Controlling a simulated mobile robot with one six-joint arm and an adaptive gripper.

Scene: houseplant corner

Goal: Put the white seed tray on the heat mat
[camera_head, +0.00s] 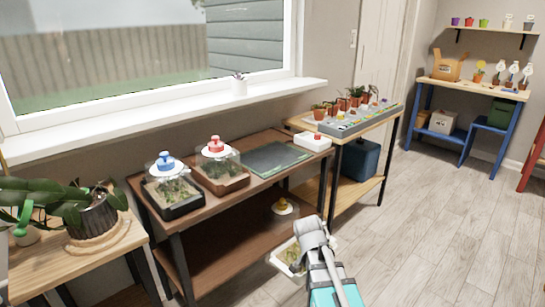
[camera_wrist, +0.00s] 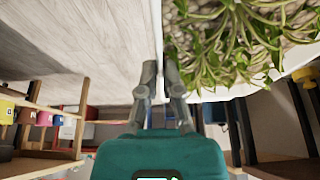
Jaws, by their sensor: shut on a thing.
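The white seed tray (camera_head: 276,262) hangs in the air in front of the brown bench, low in the head view, with green plants in it. My gripper (camera_head: 303,236) is shut on its edge and partly covers it. In the wrist view the fingers of my gripper (camera_wrist: 162,80) pinch one wall of the white tray (camera_wrist: 240,92), with leafy plants over dark gravel beside them. The heat mat (camera_head: 264,159) is a flat dark sheet with a green edge, lying bare on the bench top, behind and above the tray in the picture.
Left of the mat on the bench (camera_head: 200,206) stand a red-knobbed planter (camera_head: 217,165) and a blue-knobbed planter (camera_head: 168,184). A small white box (camera_head: 313,142) sits right of the mat. A yellow-knobbed lid (camera_head: 283,206) lies on the lower shelf. Floor is clear at right.

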